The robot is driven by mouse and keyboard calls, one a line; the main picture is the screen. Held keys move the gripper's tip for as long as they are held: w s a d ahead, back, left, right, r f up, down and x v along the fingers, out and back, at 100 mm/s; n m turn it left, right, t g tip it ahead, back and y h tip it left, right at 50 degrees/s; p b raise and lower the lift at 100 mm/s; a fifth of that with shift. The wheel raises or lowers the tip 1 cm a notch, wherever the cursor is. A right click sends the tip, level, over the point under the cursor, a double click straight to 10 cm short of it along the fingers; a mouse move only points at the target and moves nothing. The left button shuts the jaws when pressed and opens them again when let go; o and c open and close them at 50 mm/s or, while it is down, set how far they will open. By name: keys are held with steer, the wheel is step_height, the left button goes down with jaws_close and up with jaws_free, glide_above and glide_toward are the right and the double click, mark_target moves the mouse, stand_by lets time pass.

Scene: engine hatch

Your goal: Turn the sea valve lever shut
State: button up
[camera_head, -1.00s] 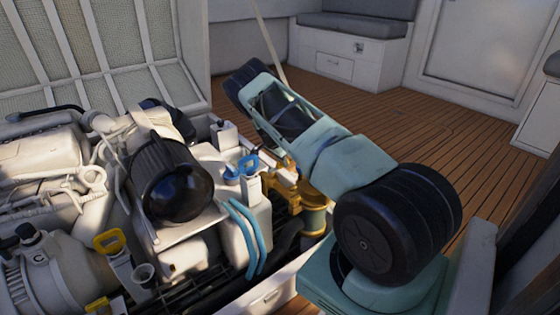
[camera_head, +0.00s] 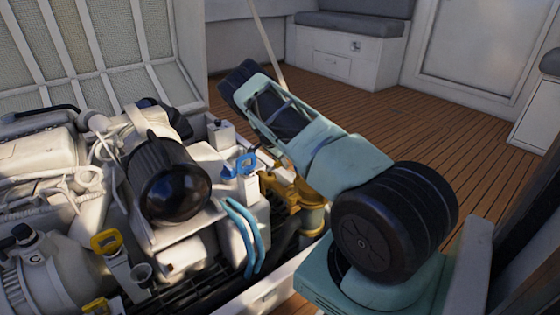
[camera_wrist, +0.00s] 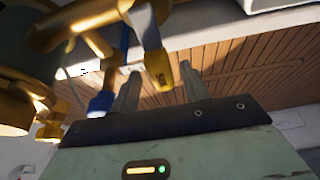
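The brass sea valve (camera_head: 312,212) stands at the right edge of the engine bay in the head view, partly covered by my arm. In the wrist view, a yellow lever (camera_wrist: 150,42) comes down from the top, and its end lies in line with the gap between my fingers. My gripper (camera_wrist: 161,72) is open, with one finger on each side of the lever end. I cannot tell whether either finger touches it.
A blue handle (camera_head: 241,165) and light blue hoses (camera_head: 243,240) sit left of the valve. A black cylinder (camera_head: 172,182) and a yellow handle (camera_head: 106,241) are farther left. The raised hatch (camera_head: 100,50) stands behind. The wooden deck (camera_head: 440,125) is clear.

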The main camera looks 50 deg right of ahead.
steer(key=p+v, duration=0.6)
steer(key=v, duration=1.1)
steer(key=shift+a+r, duration=0.15)
